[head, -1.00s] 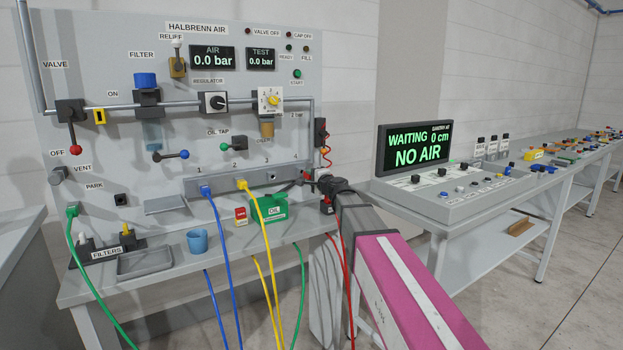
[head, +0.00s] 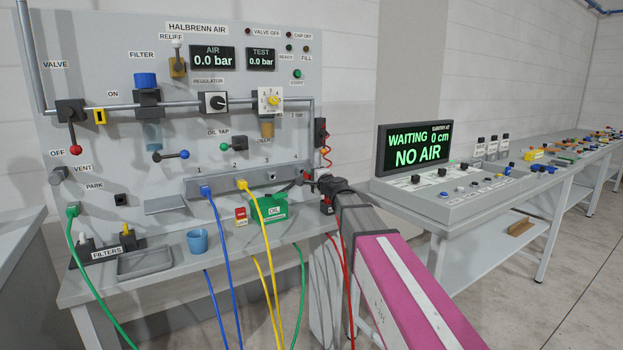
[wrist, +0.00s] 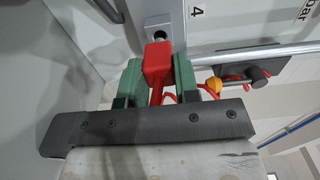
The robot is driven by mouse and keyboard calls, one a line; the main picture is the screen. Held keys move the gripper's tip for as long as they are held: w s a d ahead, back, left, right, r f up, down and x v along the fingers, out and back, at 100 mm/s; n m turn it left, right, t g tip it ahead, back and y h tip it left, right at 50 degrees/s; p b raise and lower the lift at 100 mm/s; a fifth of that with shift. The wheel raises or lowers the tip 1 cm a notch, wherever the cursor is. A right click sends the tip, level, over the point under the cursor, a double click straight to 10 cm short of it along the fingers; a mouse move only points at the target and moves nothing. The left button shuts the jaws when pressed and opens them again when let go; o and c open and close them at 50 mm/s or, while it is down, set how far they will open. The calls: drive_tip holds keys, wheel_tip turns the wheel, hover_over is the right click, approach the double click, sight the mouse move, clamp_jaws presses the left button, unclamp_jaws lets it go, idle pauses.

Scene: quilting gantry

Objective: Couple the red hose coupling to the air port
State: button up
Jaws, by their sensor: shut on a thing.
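My gripper (wrist: 156,75) is shut on the red hose coupling (wrist: 157,58), which sits between its green finger pads in the wrist view. Just beyond the coupling is a grey block with a dark round hole, an air port (wrist: 156,30), near the label 4. I cannot tell whether the coupling touches it. In the head view my gripper (head: 302,181) is at the right end of the grey port manifold (head: 222,182), and it largely hides the coupling and port 4. A red hose (head: 350,290) hangs down beside my arm.
A blue plug (head: 206,191) is at port 1 and a yellow plug (head: 242,185) at port 2; port 3 (head: 271,176) looks empty. A green OIL box (head: 268,207) and a blue cup (head: 197,241) stand on the bench below. A console (head: 450,190) stands to the right, reading NO AIR.

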drive_tip(key=shift+x, duration=1.35)
drive_tip(key=o, duration=1.1)
drive_tip(key=v, duration=1)
drive_tip(key=shift+s+d, duration=0.25)
drive_tip(key=shift+s, duration=0.1)
